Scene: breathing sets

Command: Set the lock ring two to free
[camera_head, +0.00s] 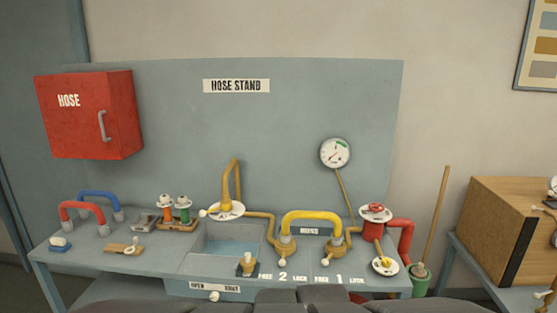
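Lock ring two (285,247) is the brass fitting at the left foot of the yellow hose (312,216), behind the label "FREE 2 LOCK" (283,277). Its small white-knobbed lever (282,262) points to the front, roughly above the "2", between the words FREE and LOCK; its exact setting is too small to tell. Lock ring one (336,250) is at the hose's right foot, with its white knob (325,262) towards the front left, near its FREE word. The hose arches over both fittings. My gripper cannot be made out in this view.
A sink (228,240) lies left of ring two, with a brass piece (247,264) at its front. A red valve (375,212) and white dial (385,266) stand right of ring one. Dark parts of mine cover the bottom edge. The left bench holds red and blue hoses.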

